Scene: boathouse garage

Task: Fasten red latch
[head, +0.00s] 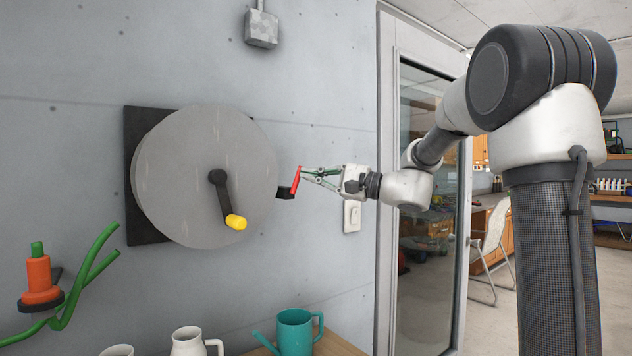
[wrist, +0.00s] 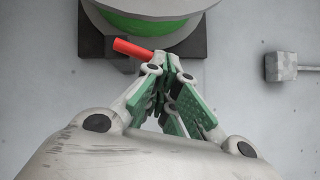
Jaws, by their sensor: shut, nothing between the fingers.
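The red latch (head: 296,181) is a short red lever on a black base (head: 285,193) at the right edge of the round grey disc on the wall. In the head view the lever stands nearly upright, leaning slightly right at the top. My gripper (head: 303,172) is at the lever's right side, with its fingertips touching or very close to it. In the wrist view the red latch (wrist: 132,48) sticks out to the left of my gripper's fingertips (wrist: 166,62). The fingers are closed together with nothing between them. The fingertips hide the lever's right end there.
The grey disc (head: 205,170) carries a crank with a yellow knob (head: 236,222). A light switch (head: 352,216) is below my gripper. A teal watering can (head: 295,332) and white jugs (head: 188,342) stand below. An orange valve (head: 39,280) with green pipes is at left.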

